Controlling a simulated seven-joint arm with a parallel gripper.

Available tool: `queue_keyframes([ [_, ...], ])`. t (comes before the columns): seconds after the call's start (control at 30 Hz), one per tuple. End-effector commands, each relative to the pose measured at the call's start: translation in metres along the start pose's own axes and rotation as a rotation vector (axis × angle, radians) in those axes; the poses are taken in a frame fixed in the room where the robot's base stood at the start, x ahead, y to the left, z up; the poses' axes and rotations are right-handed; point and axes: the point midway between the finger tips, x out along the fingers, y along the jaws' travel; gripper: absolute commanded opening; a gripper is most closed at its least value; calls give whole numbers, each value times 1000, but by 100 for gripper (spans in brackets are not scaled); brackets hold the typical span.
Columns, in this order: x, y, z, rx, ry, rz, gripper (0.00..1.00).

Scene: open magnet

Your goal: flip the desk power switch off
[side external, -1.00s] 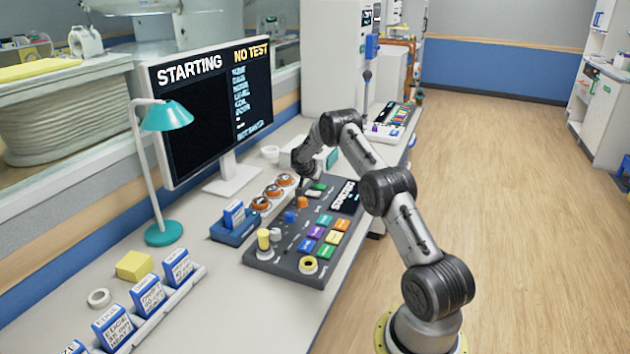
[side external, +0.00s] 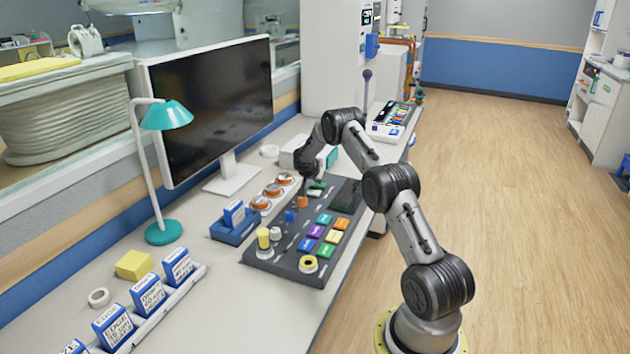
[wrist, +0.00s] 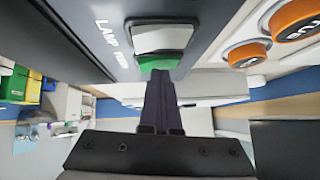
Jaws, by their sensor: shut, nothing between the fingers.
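A rocker switch with a pale face and a green end (wrist: 160,40) is set in the dark desk console (wrist: 75,25). In the side view the green and white switch (side external: 317,187) sits at the console's far end, partly beside my gripper. My gripper (wrist: 160,76) is shut and empty, its fingertips at the green end of the rocker; I cannot tell whether they touch it. It also shows in the side view (side external: 304,190), pointing down at the console. The monitor (side external: 215,105) is dark, and the console's small display (side external: 346,195) is dark too.
Orange round knobs (side external: 273,191) stand left of the console, close to my gripper. Coloured buttons (side external: 323,232) and a yellow knob (side external: 263,238) fill its near part. A teal lamp (side external: 166,115) and blue-and-white cards (side external: 150,295) stand at left.

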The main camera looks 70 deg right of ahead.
Motion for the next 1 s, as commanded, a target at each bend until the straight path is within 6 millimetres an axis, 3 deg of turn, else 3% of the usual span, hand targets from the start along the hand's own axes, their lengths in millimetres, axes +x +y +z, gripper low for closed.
queue_keyframes([
  [0.57, -9, 0, -10, 1, 3, -1, 0],
  [0.73, -31, -8, -32, 4, 4, -4, 0],
  [1.0, -88, -17, -28, -2, 1, -3, 0],
])
